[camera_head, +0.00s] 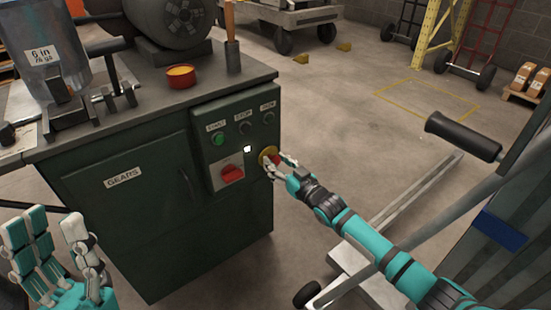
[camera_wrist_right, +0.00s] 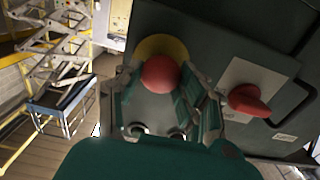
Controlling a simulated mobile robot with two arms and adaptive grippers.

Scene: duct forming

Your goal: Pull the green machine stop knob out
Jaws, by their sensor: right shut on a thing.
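The green machine (camera_head: 140,200) stands left of centre in the head view, with a control panel on its right part. The stop knob is a red round button on a yellow ring (camera_head: 266,153), low on that panel. In the right wrist view the red knob (camera_wrist_right: 160,74) sits between the fingers, in front of the yellow ring (camera_wrist_right: 160,47). My right gripper (camera_head: 272,166) is shut on the knob, and its fingers partly hide it in the head view. My left gripper (camera_head: 50,232) is open and empty at the lower left, apart from the machine.
A red rotary switch (camera_head: 232,174) sits just left of the knob. A green button (camera_head: 217,138) and two dark ones are above. A cart with a black handle (camera_head: 463,137) stands to the right, close to my right arm. Floor behind is mostly clear.

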